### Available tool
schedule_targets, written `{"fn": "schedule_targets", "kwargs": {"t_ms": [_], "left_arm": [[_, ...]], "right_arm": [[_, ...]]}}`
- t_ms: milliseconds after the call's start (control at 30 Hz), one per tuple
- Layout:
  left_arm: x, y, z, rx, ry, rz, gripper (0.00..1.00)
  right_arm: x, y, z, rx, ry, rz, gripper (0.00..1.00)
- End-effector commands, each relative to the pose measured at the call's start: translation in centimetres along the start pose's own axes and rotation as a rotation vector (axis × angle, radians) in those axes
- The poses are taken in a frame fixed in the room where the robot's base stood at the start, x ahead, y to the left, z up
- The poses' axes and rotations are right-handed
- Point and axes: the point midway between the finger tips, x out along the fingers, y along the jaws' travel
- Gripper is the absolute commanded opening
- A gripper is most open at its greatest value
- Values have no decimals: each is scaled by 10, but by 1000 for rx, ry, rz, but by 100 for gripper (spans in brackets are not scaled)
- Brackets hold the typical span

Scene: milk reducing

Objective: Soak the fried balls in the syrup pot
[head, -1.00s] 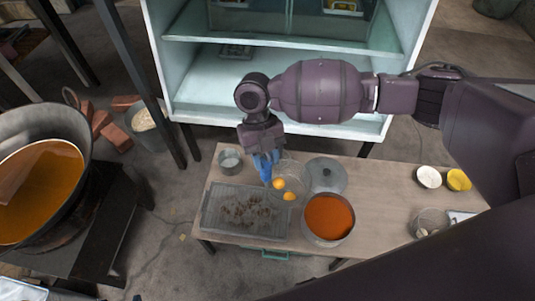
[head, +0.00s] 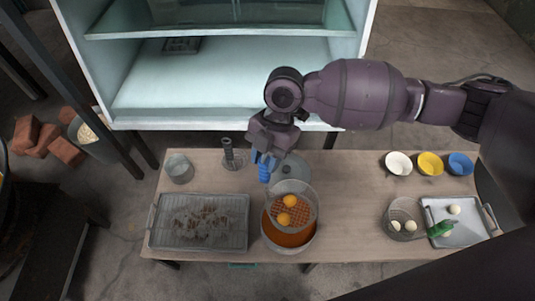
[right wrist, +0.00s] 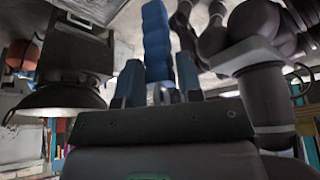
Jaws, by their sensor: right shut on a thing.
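My right gripper (head: 266,156) is shut on the blue handle (head: 264,173) of a wire strainer (head: 306,212). The handle also shows between the fingers in the right wrist view (right wrist: 157,45). Two orange fried balls (head: 290,201) (head: 284,219) lie in the strainer basket. The basket is over the syrup pot (head: 309,246), which holds orange-brown syrup (head: 286,238). The basket hides part of the pot, and I cannot tell whether it touches the syrup. My left gripper is not in view.
A wire-rack tray (head: 200,245) is left of the pot, with a metal cup (head: 179,168) behind it. A lid (head: 294,168) lies behind the pot. White (head: 398,163), yellow (head: 430,163) and blue (head: 460,163) bowls stand right.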

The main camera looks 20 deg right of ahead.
Motion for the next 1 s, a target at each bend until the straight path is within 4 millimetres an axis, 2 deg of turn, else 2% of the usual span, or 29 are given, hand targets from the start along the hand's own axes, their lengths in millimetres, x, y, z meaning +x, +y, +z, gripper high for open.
{"fn": "schedule_targets", "kwargs": {"t_ms": [233,433,700,1000], "left_arm": [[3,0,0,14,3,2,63],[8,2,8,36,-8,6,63],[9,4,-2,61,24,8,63],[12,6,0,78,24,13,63]], "right_arm": [[9,1,3,15,3,6,7],[28,0,11,17,5,1,7],[49,1,19,15,3,4,7],[75,1,30,16,3,4,7]]}}
